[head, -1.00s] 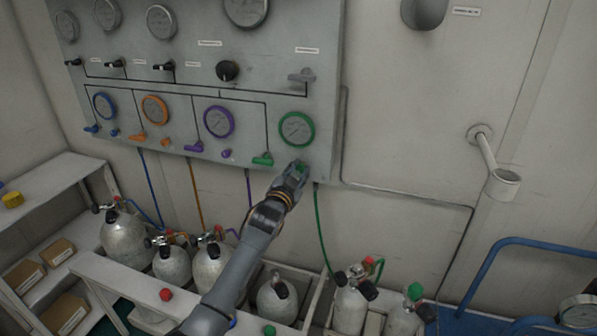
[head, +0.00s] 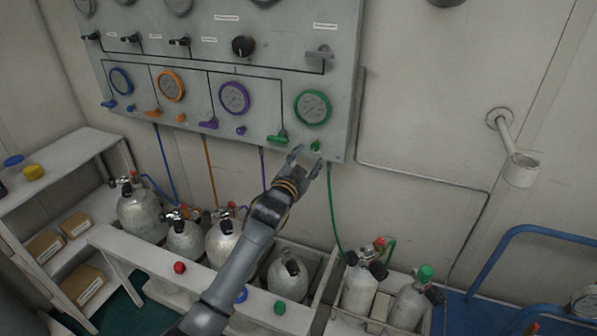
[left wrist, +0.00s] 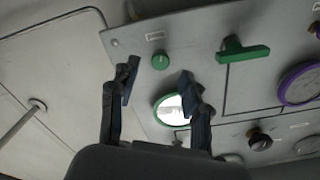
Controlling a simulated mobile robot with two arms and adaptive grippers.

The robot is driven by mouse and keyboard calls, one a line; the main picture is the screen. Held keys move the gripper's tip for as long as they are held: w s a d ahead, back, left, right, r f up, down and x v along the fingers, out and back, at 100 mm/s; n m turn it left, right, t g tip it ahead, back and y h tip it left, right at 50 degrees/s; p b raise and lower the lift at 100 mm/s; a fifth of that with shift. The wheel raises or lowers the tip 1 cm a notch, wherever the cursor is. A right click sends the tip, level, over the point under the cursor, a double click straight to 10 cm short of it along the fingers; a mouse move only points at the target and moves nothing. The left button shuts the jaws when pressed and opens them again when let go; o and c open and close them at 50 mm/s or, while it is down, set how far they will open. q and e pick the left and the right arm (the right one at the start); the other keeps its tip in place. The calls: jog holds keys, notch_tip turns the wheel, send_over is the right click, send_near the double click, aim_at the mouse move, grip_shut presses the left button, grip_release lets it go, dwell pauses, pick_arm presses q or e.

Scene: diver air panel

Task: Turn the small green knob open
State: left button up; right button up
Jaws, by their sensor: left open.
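The small green knob (head: 315,146) is on the lower right of the grey panel (head: 345,100), below the green-ringed gauge (head: 313,108). In the left wrist view the knob (left wrist: 160,61) is round, with a pale mark, and appears between my fingertips. My right gripper is not in view.
A green lever handle (head: 277,139) sits left of the knob. A green hose (head: 333,210) hangs below the panel. Gas cylinders (head: 360,290) stand in a rack underneath. A wall-mounted arm (head: 507,135) juts out at right.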

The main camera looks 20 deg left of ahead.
pick_arm(q)
jog(key=s, duration=0.7)
jog(key=shift+s, duration=0.2)
jog(key=shift+a, duration=0.1)
